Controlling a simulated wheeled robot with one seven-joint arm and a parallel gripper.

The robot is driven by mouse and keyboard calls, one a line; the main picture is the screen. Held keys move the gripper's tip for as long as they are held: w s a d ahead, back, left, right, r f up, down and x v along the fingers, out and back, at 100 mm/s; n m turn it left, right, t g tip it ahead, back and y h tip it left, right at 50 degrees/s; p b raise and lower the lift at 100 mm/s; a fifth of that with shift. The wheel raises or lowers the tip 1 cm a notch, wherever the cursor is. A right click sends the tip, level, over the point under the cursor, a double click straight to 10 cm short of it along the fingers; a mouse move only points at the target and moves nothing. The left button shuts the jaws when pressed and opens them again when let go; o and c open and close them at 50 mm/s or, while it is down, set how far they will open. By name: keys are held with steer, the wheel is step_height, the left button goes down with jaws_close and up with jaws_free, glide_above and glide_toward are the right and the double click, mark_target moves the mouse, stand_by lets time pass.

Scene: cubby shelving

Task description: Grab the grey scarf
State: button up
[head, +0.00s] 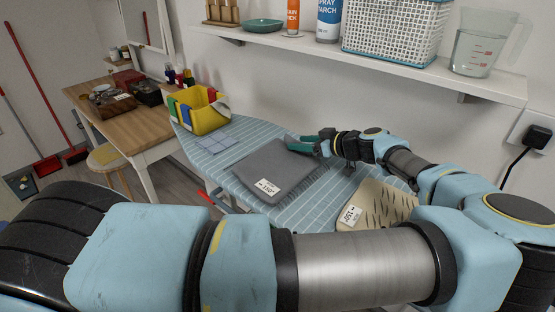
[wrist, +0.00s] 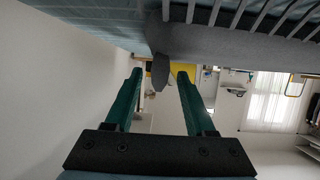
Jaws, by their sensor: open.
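A grey folded cloth, which looks like the grey scarf (head: 275,170), lies flat on the blue striped ironing board (head: 232,188) in the head view. A white tag rests on its near part. My gripper (head: 292,140) is at the cloth's far right edge, low over the board. In the wrist view my gripper (wrist: 160,73) has its two green fingers apart.
A yellow bin (head: 202,121) with coloured items stands at the board's far end. A pale blue checked cloth (head: 215,143) lies before it. A beige patterned pad (head: 378,204) lies at the right. A wall shelf (head: 400,66) with bottles and a basket hangs above.

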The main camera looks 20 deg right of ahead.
steer(key=shift+x, duration=0.9)
jaws_close()
steer(key=shift+r, duration=0.1)
stand_by(0.7)
